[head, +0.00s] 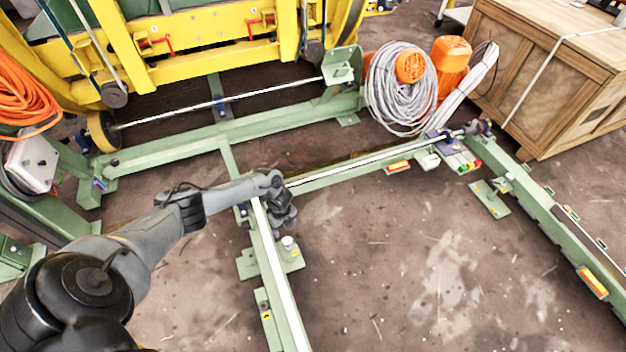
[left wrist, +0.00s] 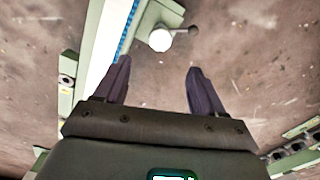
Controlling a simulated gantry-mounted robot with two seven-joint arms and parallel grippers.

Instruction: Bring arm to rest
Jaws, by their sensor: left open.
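My left arm (head: 150,240) comes in from the left in the head view and reaches out over the green frame. My left gripper (head: 284,212) hangs beside the junction of two green rails, above the floor. In the left wrist view, my left gripper (left wrist: 158,68) is open, with its two dark fingers apart and nothing between them. A white round knob (left wrist: 160,39) on the green frame shows just beyond the fingertips; the same knob is at the rail's foot plate in the head view (head: 288,242). My right gripper is not in view.
A green rail (head: 272,270) runs toward the front below my gripper. Another green rail (head: 590,260) lies at right. A yellow machine frame (head: 200,65), coiled grey cable (head: 395,95) and wooden crate (head: 550,70) stand behind. The floor (head: 430,260) between the rails is largely clear.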

